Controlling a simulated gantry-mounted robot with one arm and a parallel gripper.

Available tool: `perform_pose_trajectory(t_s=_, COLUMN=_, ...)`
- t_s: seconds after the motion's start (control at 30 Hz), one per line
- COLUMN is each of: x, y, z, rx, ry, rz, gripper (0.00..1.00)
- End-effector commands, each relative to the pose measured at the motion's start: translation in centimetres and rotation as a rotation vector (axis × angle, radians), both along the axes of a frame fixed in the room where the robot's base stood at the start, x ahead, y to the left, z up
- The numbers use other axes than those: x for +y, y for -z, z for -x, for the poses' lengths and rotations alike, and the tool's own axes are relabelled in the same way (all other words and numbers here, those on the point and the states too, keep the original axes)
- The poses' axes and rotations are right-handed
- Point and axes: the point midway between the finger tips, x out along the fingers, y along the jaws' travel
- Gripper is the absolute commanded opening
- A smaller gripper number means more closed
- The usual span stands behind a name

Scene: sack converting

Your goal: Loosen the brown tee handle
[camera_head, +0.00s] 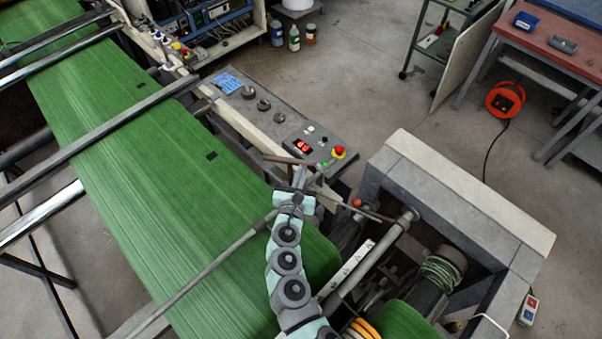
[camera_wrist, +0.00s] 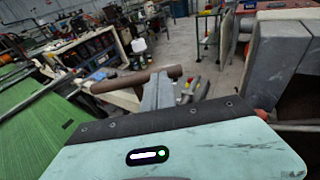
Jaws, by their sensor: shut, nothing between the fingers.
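The brown tee handle (camera_head: 286,159) is a straight bar beside the control panel, at the right edge of the green web. In the wrist view the brown bar (camera_wrist: 128,82) lies crosswise just beyond my fingertips. My gripper (camera_head: 300,177) points up at the bar from below in the head view, its fingers together and empty. In the wrist view my gripper (camera_wrist: 160,84) ends close to the bar's right part; I cannot tell whether they touch.
The control panel (camera_head: 272,112) with knobs and a red stop button (camera_head: 338,152) stands close beyond the handle. The green web (camera_head: 140,150) runs along the left. A grey machine frame (camera_head: 455,200) and a red-knobbed lever (camera_head: 357,203) stand to the right.

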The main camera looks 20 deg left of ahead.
Motion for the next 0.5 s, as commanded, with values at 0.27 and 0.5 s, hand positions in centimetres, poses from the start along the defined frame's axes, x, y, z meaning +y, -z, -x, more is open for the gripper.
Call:
perform_pose_trajectory(t_s=0.27, x=-0.2, y=0.1, z=-1.0, rx=-0.001, ry=-0.063, rz=0.008, gripper=0.0)
perform_pose_trajectory(t_s=0.5, x=-0.4, y=0.3, z=-1.7, rx=0.001, ry=-0.166, rz=0.005, gripper=0.0)
